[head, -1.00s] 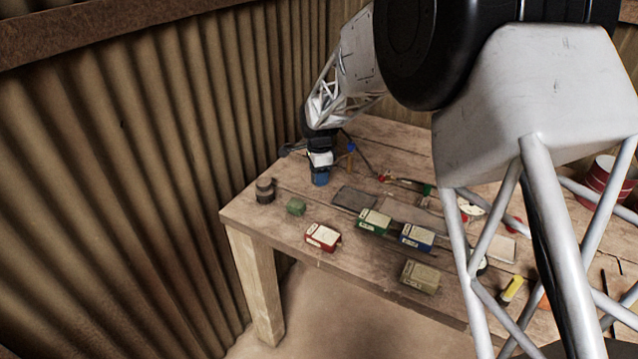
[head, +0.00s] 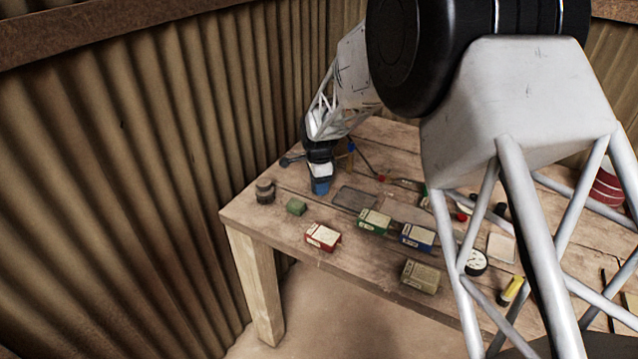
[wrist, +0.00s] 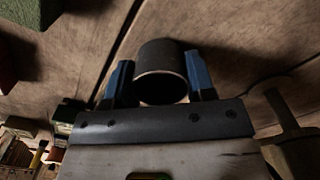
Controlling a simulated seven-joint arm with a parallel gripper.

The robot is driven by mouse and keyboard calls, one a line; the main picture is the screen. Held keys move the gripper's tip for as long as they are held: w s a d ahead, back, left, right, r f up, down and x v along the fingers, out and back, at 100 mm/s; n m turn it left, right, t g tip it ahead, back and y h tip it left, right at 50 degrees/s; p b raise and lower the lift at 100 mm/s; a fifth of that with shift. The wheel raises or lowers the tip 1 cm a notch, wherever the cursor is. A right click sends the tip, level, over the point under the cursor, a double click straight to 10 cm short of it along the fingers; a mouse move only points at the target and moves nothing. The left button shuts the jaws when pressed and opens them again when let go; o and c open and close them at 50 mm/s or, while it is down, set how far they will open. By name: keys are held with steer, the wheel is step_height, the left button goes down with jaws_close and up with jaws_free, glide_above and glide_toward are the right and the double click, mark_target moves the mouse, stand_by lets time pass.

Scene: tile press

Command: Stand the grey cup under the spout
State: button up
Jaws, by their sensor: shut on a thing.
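My gripper (wrist: 160,82) is shut on the grey cup (wrist: 160,62), one blue finger on either side of it. The cup's round rim faces the wrist camera. I cannot tell whether its base touches the table. In the head view my gripper (head: 320,188) is low over the far left part of the table, and the cup is not clear there. A dark grey round tin-like thing (head: 265,192) stands left of it at the table's edge. I cannot make out the spout with certainty in either view.
A green cube (head: 297,207) lies in front of my gripper. A dark flat plate (head: 355,199) lies to its right. Red (head: 322,237), green (head: 374,221) and blue (head: 417,237) boxes stand nearer. In the wrist view a dark rod with a round flange (wrist: 298,142) is at the right.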

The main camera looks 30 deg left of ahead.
steer(key=shift+f, duration=0.1)
steer(key=o, duration=0.9)
steer(key=shift+r, duration=6.15)
